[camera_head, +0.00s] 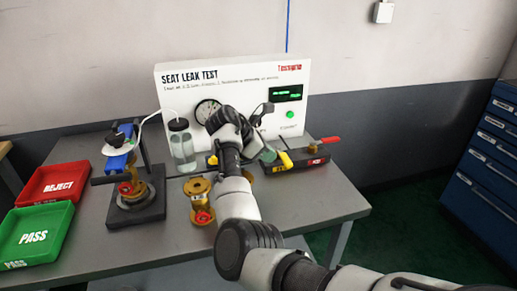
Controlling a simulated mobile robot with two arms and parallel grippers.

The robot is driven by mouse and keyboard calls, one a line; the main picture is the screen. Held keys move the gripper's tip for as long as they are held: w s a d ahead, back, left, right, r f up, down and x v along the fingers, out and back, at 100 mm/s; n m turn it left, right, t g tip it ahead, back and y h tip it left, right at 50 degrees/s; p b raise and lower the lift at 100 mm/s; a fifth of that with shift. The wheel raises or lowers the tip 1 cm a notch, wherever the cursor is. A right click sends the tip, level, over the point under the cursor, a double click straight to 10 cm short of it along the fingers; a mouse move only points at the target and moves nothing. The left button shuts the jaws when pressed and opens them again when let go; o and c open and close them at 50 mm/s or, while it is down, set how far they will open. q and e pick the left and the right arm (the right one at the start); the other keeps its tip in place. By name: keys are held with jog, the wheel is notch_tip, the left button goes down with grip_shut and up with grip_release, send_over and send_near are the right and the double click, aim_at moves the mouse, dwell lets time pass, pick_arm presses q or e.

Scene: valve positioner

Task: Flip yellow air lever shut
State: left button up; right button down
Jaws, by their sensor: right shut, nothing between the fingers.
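The yellow lever (285,160) is on the low dark valve block (306,166) in front of the seat leak test panel. My right gripper (268,154) is shut and empty, with its tips just left of the yellow lever. I cannot tell whether they touch it. My right arm reaches in from the lower right and covers part of the panel and the left end of the block. A red lever (330,140) stands at the block's right end. My left gripper is not in view.
The white test panel (290,70) stands behind, with a gauge (208,112) and a clear bottle (182,148). A brass valve (199,188) stands in front. The right table corner is clear.

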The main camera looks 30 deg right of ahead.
aim_at(283, 156)
jog(key=shift+x, duration=1.2)
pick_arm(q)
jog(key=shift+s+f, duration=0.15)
pick_arm(e)
jog(key=shift+s+d+f, duration=0.1)
jog(key=shift+d+f, duration=0.2)
jog(key=shift+f, duration=0.05)
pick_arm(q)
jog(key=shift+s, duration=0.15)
